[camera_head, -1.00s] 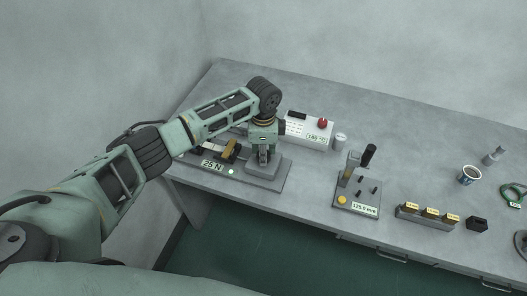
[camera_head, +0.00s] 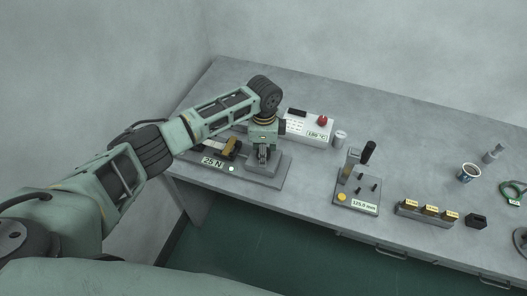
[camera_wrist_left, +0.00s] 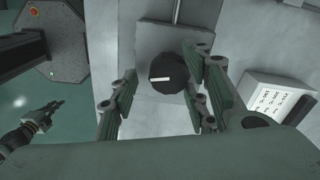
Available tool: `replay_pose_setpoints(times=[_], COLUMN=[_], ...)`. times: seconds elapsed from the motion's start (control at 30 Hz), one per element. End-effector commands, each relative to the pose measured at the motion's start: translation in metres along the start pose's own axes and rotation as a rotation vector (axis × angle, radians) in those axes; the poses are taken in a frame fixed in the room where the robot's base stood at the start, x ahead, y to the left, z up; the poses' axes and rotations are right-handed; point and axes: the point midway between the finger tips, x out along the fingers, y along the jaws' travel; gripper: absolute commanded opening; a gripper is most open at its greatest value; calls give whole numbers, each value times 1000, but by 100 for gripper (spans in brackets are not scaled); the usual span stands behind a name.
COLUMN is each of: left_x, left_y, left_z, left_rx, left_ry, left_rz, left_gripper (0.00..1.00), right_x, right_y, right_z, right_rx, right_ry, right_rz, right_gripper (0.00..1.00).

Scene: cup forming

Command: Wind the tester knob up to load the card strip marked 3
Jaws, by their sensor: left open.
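The tester (camera_head: 271,179) stands at the left end of the bench, with a label reading 25 N (camera_head: 212,162) and a small pale light (camera_head: 231,168). A tan block (camera_head: 233,147) and a pale strip lie on it; no mark 3 is readable. My left gripper (camera_head: 263,156) points down over the tester's right part. In the left wrist view the round black knob (camera_wrist_left: 168,72) with a white pointer line lies between the open fingers of my left gripper (camera_wrist_left: 161,85), with gaps at both sides. What looks like my right gripper (camera_wrist_left: 42,117) hangs low at the left there; its jaws are unclear.
A white box reading 180 °C (camera_head: 310,128) with a red knob and a small can (camera_head: 340,138) stand behind the tester. To the right are a 125.0 mm fixture (camera_head: 357,198), a row of tan blocks (camera_head: 428,214), a black block (camera_head: 476,221) and a cup (camera_head: 468,173).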

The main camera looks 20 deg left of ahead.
Motion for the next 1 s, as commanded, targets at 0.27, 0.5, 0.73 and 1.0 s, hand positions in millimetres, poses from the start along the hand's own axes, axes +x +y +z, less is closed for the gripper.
replay_pose_setpoints(times=[0.27, 0.5, 0.73, 1.0], left_x=[-24, -75, -111, -120], left_y=[-2, -1, 0, 1], left_z=[0, 0, -1, 0], left_rx=[0, 1, 0, 0], left_ry=[3, 2, 1, 0], left_rz=[-6, -6, -2, 0], left_gripper=[43, 43, 43, 43], right_x=[0, 0, 0, 0], right_y=[1, 0, 0, 0], right_z=[0, 0, 0, 0], right_rx=[-1, 0, 0, 0], right_ry=[1, 1, 1, 1], right_rz=[1, 0, 0, 0], right_gripper=[0, 0, 0, 0])
